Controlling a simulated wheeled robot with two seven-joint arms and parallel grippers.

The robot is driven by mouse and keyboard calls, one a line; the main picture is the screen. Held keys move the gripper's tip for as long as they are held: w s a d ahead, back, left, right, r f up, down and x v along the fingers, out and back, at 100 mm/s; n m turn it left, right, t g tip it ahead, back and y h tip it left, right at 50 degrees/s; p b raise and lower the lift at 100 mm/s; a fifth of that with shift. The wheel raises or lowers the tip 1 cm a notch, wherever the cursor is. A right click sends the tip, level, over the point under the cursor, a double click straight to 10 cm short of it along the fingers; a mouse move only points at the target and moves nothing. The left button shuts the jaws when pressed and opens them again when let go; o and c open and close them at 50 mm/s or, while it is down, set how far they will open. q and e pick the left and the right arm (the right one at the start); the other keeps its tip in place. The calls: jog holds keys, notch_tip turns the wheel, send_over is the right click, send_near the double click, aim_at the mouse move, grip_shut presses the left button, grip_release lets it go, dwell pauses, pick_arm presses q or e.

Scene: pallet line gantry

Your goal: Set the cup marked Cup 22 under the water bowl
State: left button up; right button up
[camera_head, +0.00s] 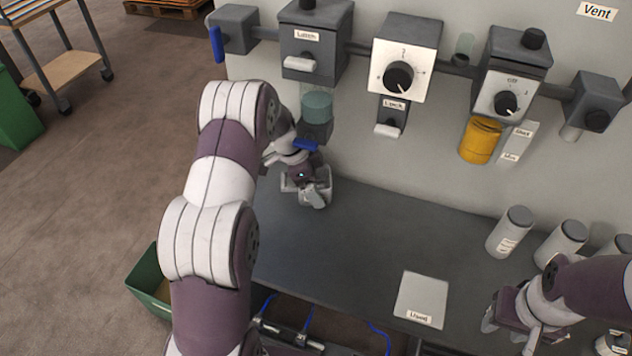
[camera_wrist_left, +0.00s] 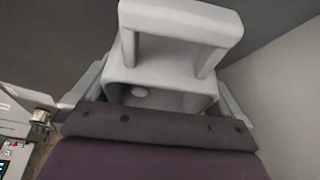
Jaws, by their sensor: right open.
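My left gripper (camera_head: 312,192) is low at the back left of the dark bench. Its fingers flank a light grey handled piece, seen in the left wrist view (camera_wrist_left: 170,75), and appear to touch both sides. I see no label on it. Above and behind, a teal glass vessel (camera_head: 317,107), possibly the water bowl, hangs under the left latch box. Grey cylindrical cups (camera_head: 510,232) (camera_head: 561,243) stand at the right; their labels are too small to read, so I cannot tell which is Cup 22. My right gripper (camera_head: 512,322) is open at the lower right, in front of them.
A yellow vessel (camera_head: 481,140) hangs under another wall unit. Wall units with knobs (camera_head: 398,77) and a lock tab (camera_head: 390,118) overhang the back. A pale square mat (camera_head: 422,296) lies at the front. The bench middle (camera_head: 390,225) is clear. A green bin (camera_head: 150,280) stands at the left.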

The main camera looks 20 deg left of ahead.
aim_at(285, 179)
pick_arm(q)
jog(key=shift+w+d, duration=0.1)
jog(key=shift+d, duration=0.05)
jog(key=shift+d+r, duration=0.1)
jog(key=shift+r, duration=0.1)
jog(key=shift+s+r+p, duration=0.25)
jog(key=shift+r+p, duration=0.05)
jog(key=shift+r, duration=0.05)
jog(key=shift+a+r, duration=0.2)
jog(key=shift+a, duration=0.05)
jog(key=v, duration=0.2)
jog(key=b+v, duration=0.1)
jog(key=v, duration=0.1)
jog(key=shift+s+a, duration=0.15)
jog(key=shift+a, duration=0.25)
jog(key=s+a, duration=0.2)
jog(key=a, duration=0.3)
jog(key=shift+s+a+r+b, duration=0.1)
jog(key=shift+s+a+b, duration=0.2)
jog(key=shift+s, duration=0.1)
jog(key=a, duration=0.1)
jog(key=s+a+p, duration=0.1)
jog(key=s+a, duration=0.1)
jog(key=shift+a+r, duration=0.1)
jog(key=shift+a, duration=0.3)
jog(key=shift+s+a, duration=0.1)
jog(key=shift+a, duration=0.25)
